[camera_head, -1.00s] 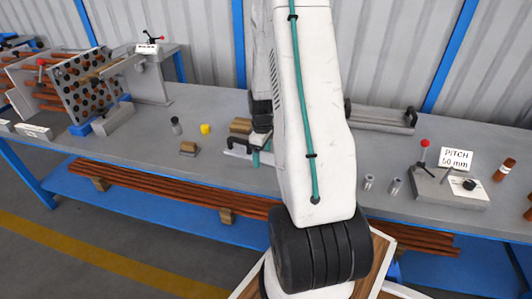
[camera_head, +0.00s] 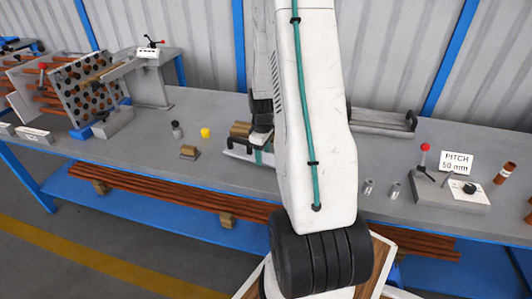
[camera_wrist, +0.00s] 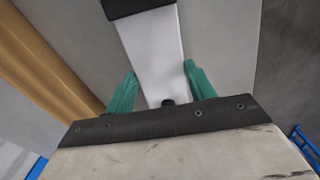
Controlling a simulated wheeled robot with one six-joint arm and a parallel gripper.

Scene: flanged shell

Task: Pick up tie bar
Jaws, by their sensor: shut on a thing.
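The tie bar is seen as a pale metal bar (camera_wrist: 152,50) in the wrist view, with a dark block at its far end and a small dark knob near my gripper. My gripper (camera_wrist: 161,88) has its two green fingers on either side of the bar, shut on it. In the head view my gripper (camera_head: 260,155) is small and partly hidden by my arm, over the bench. The left part of the bar (camera_head: 238,152) shows there with a black end. I cannot tell whether the bar touches the bench top.
A brown block (camera_head: 240,130) stands close behind the bar; a smaller block (camera_head: 189,152) and a yellow piece (camera_head: 206,133) lie left. A flat metal part (camera_head: 380,121) lies behind my arm. The pitch fixture (camera_head: 448,187) and metal sleeves (camera_head: 394,191) stand right.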

